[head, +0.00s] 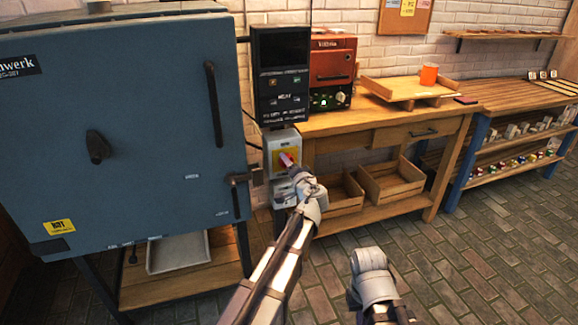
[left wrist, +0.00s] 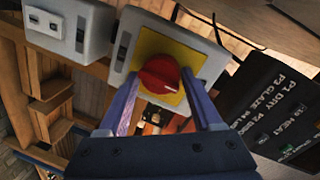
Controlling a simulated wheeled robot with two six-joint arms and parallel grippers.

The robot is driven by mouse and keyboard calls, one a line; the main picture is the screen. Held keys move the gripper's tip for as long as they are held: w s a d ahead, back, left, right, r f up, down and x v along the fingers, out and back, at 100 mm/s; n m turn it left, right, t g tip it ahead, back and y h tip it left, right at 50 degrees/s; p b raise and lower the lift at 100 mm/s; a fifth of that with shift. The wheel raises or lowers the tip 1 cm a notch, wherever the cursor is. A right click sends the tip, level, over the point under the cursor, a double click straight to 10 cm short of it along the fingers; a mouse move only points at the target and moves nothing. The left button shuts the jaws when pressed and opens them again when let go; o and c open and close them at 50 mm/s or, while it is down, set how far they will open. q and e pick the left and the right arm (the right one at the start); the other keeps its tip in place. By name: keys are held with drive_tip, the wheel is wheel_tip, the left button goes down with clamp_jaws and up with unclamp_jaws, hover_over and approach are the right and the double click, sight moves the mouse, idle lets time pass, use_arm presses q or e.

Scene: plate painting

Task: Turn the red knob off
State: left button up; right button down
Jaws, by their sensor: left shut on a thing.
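The red knob (left wrist: 158,74) sits on a yellow plate (left wrist: 152,42) on the front of a grey switch box (left wrist: 200,48). In the head view the knob (head: 285,159) is partly covered by my left gripper (head: 292,168), beside the blue kiln (head: 150,120). In the left wrist view the two fingers of my left gripper (left wrist: 161,82) lie on either side of the knob, shut on it. The knob's turn position is hard to read. My right gripper (head: 369,260) is low over the floor, away from the box, and its fingers are not clear.
A black control panel (head: 281,75) with text hangs just above the switch box. A wooden bench (head: 400,123) with a red oven (head: 332,72) stands to the right. Another grey box (head: 283,192) is below. The tiled floor on the right is free.

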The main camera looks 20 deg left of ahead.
use_arm(q)
drive_tip(key=shift+w+r, duration=0.1)
drive_tip(key=shift+w, duration=0.05)
drive_tip(key=o, duration=1.3)
drive_tip(key=shift+s, duration=0.2)
drive_tip(key=p+v, duration=0.1)
drive_tip(key=v, duration=0.6)
drive_tip(key=shift+s+d, duration=0.2)
drive_tip(key=shift+s, duration=0.05)
drive_tip(key=shift+r, duration=0.1)
